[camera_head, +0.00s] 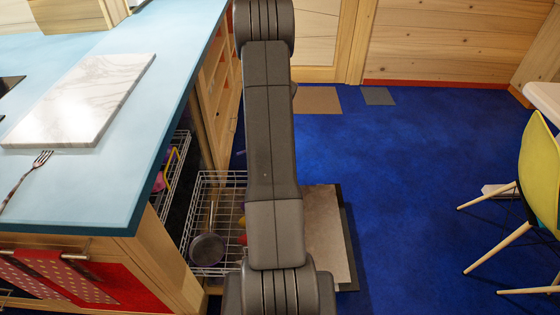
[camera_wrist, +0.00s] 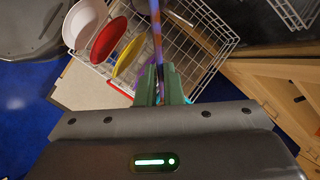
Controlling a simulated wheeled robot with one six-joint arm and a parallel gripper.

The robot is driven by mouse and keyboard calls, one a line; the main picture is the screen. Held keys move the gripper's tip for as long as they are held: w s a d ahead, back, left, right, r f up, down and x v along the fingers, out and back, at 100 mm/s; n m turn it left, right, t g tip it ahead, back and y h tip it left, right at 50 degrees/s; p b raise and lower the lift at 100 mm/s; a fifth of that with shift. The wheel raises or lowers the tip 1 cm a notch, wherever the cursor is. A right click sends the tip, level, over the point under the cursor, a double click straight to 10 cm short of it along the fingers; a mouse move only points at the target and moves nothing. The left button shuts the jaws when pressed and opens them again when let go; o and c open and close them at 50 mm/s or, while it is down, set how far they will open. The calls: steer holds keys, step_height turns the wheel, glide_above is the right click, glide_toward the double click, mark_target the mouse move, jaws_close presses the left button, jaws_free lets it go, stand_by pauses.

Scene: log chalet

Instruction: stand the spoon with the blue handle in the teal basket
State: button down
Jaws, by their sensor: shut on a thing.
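In the wrist view, my gripper (camera_wrist: 160,88) has its green fingers closed around a thin utensil, which I take to be the spoon with the blue handle (camera_wrist: 157,35). It shows as a narrow blue and orange strip running up from the fingertips to the top edge. Its ends are not clearly visible. The gripper is over or beside the white wire rack (camera_wrist: 198,38); the height between them is hard to tell. In the head view my arm hides the gripper and the spoon. I cannot make out the teal basket as a whole in either view.
The pulled-out rack holds a white bowl (camera_wrist: 85,22), a red dish (camera_wrist: 108,40) and a yellow dish (camera_wrist: 128,55). A frying pan (camera_head: 208,248) is at the rack. The blue counter (camera_head: 130,170) bears a marble board (camera_head: 80,100) and a fork (camera_head: 27,178). Floor is clear before the yellow chair (camera_head: 540,165).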

steer(key=w+a+f+m+t+y+b, duration=0.2)
steer(key=w+f+m+t+y+b, duration=0.55)
steer(key=f+m+b, duration=0.6)
steer(key=w+d+f+m+t+h+b, duration=0.8)
steer(key=w+d+t+b, duration=0.25)
steer(key=b, duration=0.25)
step_height(320, 180, down, 12)
steer(key=m+y+b, duration=0.1)
steer(key=shift+w+a+t+b, duration=0.3)
steer(key=shift+w+t+b, duration=0.05)
steer(key=shift+t+b, duration=0.05)
stand_by(0.3)
steer(key=shift+y, duration=0.25)
steer(key=c, duration=1.5)
jaws_free()
